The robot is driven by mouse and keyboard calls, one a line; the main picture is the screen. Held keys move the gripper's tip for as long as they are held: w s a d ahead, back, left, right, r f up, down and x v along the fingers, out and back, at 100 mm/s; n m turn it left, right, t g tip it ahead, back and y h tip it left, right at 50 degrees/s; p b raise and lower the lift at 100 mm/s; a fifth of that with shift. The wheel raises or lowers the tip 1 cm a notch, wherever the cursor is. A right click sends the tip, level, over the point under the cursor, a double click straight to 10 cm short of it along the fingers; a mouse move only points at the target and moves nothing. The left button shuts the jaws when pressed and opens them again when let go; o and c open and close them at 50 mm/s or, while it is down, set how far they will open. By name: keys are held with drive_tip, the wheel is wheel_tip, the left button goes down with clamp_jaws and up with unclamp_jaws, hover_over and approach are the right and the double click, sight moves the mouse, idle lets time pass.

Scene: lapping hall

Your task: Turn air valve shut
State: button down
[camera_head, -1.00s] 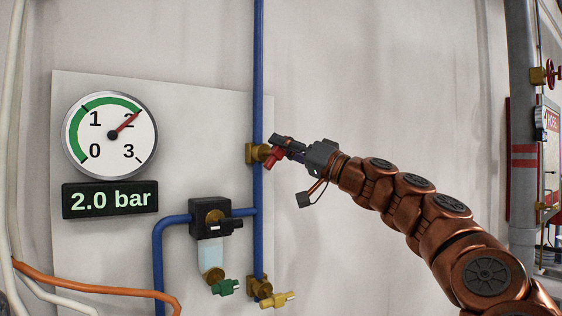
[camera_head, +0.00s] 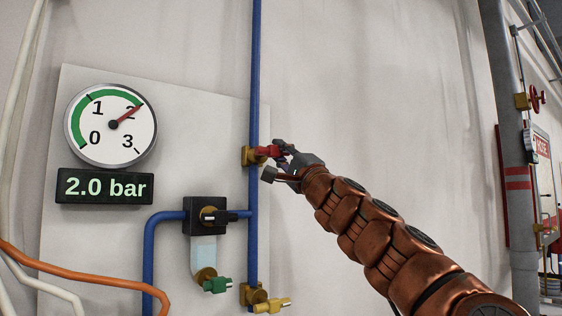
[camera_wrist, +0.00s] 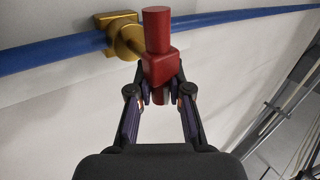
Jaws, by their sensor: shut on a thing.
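The air valve has a brass body (camera_head: 247,156) on a vertical blue pipe (camera_head: 254,90) and a red handle (camera_head: 267,151). The handle points out to the right, roughly across the pipe. My gripper (camera_head: 281,150) is shut on the handle from the right. In the wrist view the red handle (camera_wrist: 157,35) sits between the fingertips of my gripper (camera_wrist: 160,92), with the brass body (camera_wrist: 122,35) behind it to the left. The round gauge (camera_head: 112,124) has its needle near 2, and the display (camera_head: 104,187) reads 2.0 bar.
Below the valve are a black regulator unit (camera_head: 204,216), a green handle (camera_head: 217,286) and a yellow handle (camera_head: 271,305). An orange hose (camera_head: 85,278) crosses the lower left. A grey column (camera_head: 510,130) with another red-wheeled valve (camera_head: 537,98) stands right. The wall between is bare.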

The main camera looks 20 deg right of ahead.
drive_tip(key=shift+f+m+h+b, duration=0.1)
drive_tip(key=shift+m+h+b, duration=0.2)
drive_tip(key=shift+m+h, duration=0.4)
drive_tip(key=c, duration=1.1)
unclamp_jaws()
